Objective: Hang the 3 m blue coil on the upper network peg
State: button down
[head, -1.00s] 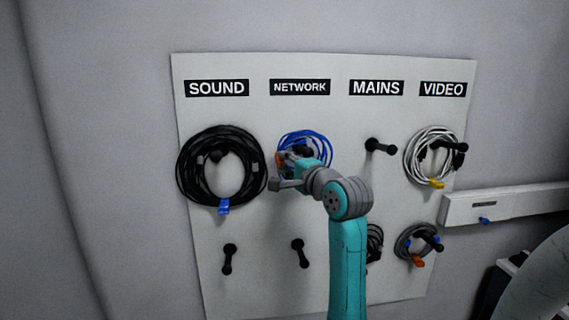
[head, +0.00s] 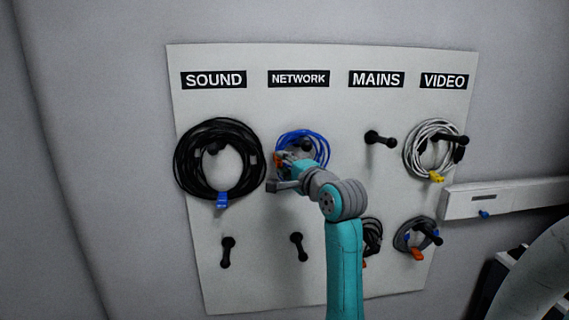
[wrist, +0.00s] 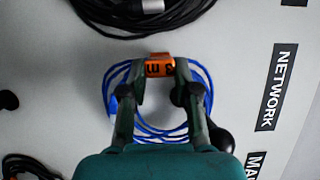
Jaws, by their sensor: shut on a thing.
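The blue coil (head: 322,140) is at the upper network peg (head: 306,146), under the NETWORK label. In the head view the peg's dark head shows inside the coil's ring; my arm hides the lower part. My gripper (wrist: 160,72) is shut on the coil at its orange tag (wrist: 158,66), which reads 3 m. In the wrist view the blue loops (wrist: 125,78) spread behind my fingers, close to the board. The peg's round black end (wrist: 220,138) shows beside my right finger. Whether the coil rests on the peg is hard to tell.
A black coil (head: 183,165) hangs to the left under SOUND. The upper MAINS peg (head: 380,138) is bare. White (head: 410,150) and grey (head: 402,238) coils hang under VIDEO. The lower network peg (head: 298,246) and lower sound peg (head: 227,252) are bare.

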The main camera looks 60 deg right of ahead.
jog(key=shift+f, duration=0.15)
jog(key=c, duration=0.8)
grip_release()
jog(key=shift+o, duration=0.2)
jog(key=v, duration=0.7)
jog(key=shift+s, duration=0.25)
jog(key=shift+a, duration=0.15)
